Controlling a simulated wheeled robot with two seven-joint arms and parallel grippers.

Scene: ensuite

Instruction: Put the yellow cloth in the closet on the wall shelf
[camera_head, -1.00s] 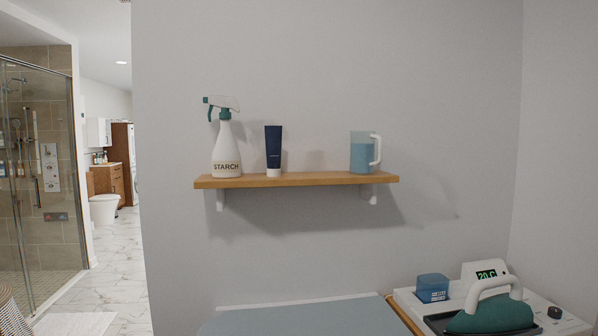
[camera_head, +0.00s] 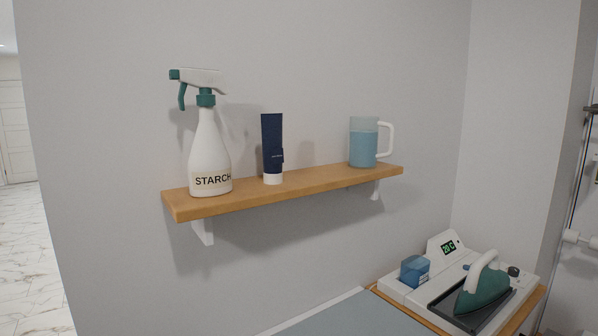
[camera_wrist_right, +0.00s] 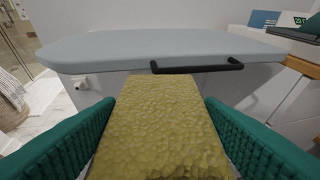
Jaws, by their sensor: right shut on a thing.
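The yellow cloth (camera_wrist_right: 160,125) shows in the right wrist view as a bumpy yellow block. My right gripper (camera_wrist_right: 160,135) is shut on it, with one green finger on each side. Neither the cloth nor a gripper shows in the head view. The wooden wall shelf (camera_head: 290,188) is in the middle of the head view. On it stand a white starch spray bottle (camera_head: 208,150) at the left, a dark blue tube (camera_head: 272,145) near the middle and a blue jug (camera_head: 364,142) towards the right. My left gripper is not in view.
A grey-blue ironing board (camera_head: 350,318) lies below the shelf, with a dark handle (camera_wrist_right: 197,67) on its edge. A green iron (camera_head: 482,287) on a white station and a small blue box (camera_head: 414,270) stand at the lower right. Bare shelf shows between tube and jug.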

